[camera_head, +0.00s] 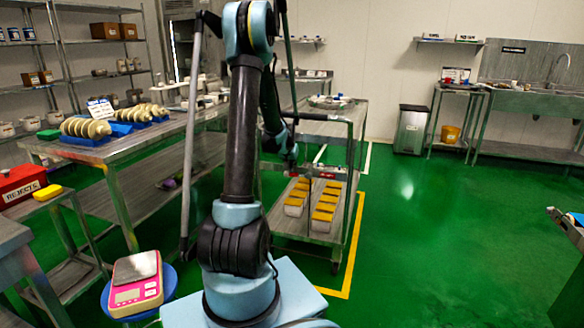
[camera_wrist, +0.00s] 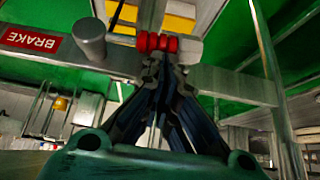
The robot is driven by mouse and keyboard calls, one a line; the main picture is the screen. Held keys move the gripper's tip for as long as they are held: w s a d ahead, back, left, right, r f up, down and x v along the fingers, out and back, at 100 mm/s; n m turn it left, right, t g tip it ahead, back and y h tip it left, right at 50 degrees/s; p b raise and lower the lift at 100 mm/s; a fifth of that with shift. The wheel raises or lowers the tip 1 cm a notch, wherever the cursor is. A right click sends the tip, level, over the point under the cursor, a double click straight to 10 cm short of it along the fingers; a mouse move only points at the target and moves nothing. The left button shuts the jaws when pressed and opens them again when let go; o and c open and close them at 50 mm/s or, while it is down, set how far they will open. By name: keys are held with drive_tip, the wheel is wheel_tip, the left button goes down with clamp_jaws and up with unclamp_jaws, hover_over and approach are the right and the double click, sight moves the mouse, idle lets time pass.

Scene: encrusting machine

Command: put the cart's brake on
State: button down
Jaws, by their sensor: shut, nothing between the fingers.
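The cart (camera_head: 336,128) is a grey metal trolley at the centre of the head view, partly hidden by my arm. In the wrist view a red sign reading BRAKE (camera_wrist: 31,41) is fixed on the cart's frame at the upper left. Beside it is a grey cylindrical knob (camera_wrist: 90,38), and to its right a red ribbed piece (camera_wrist: 157,43) on a pale bar. My gripper (camera_wrist: 155,68) is shut and empty, its fingertips just at the red piece; I cannot tell whether they touch. In the head view the gripper is largely hidden by the arm and cart.
Several yellow-lidded tubs (camera_head: 323,207) stand on the cart's lower shelf. A yellow floor line (camera_head: 352,245) runs along its right side. A metal table (camera_head: 150,143) stands left, and a pink scale (camera_head: 137,284) at front left. Green floor (camera_head: 425,220) to the right is clear.

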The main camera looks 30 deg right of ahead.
idle(0.3)
drive_tip(key=r, duration=0.3)
drive_tip(key=shift+w+d+r, duration=0.15)
drive_tip(key=shift+w+r, duration=0.15)
drive_tip(key=shift+r, duration=0.05)
drive_tip(key=v, duration=1)
drive_tip(key=shift+w, duration=0.25)
